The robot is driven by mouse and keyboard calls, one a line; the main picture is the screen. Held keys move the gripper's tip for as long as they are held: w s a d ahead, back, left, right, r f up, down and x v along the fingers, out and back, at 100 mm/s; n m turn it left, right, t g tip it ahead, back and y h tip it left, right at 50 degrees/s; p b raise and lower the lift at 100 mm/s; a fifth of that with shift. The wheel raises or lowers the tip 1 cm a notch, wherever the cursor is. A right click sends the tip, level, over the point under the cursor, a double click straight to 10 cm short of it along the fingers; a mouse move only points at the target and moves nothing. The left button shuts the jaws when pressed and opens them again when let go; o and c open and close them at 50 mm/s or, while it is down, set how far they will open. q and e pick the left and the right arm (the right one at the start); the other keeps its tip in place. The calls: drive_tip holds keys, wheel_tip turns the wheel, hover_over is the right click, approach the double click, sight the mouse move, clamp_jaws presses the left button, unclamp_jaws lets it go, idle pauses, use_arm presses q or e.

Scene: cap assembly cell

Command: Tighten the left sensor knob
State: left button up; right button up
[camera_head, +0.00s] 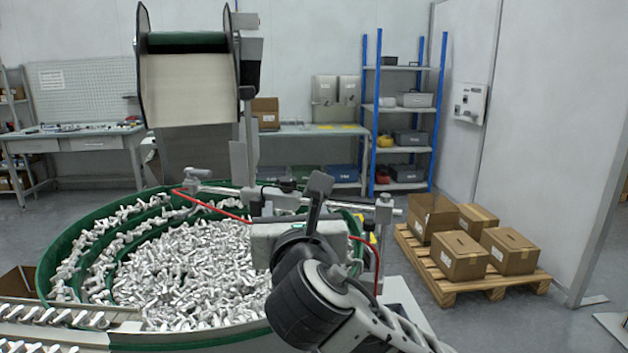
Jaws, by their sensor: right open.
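My right gripper (318,195) comes in from the lower right and stands over the right part of the green-walled bowl feeder (48,262). Its dark finger points up in front of the sensor bracket. The jaws are open, and I see nothing held between them. A metal cross rod (232,190) runs over the bowl behind the gripper. A small clamp (194,174) sits at its left end, and another clamp (384,203) stands on the right. I cannot tell which small part is the left sensor knob; the gripper hides part of the bracket. My left gripper is not in view.
Red hoses (225,210) cross the bowl. A pallet (470,285) with boxes stands right, a blue shelf (402,105) at the back.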

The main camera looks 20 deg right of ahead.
sight(286, 178)
drive_tip(key=shift+n+y, duration=0.3)
drive_tip(key=shift+y, duration=0.1)
drive_tip(key=x, duration=0.5)
drive_tip(key=p+x, duration=0.1)
drive_tip(key=x, duration=0.4)
drive_tip(key=p+x, duration=0.1)
drive_tip(key=x, duration=0.4)
drive_tip(key=shift+r, duration=0.4)
drive_tip(key=shift+c, duration=0.3)
drive_tip(key=c, duration=0.9)
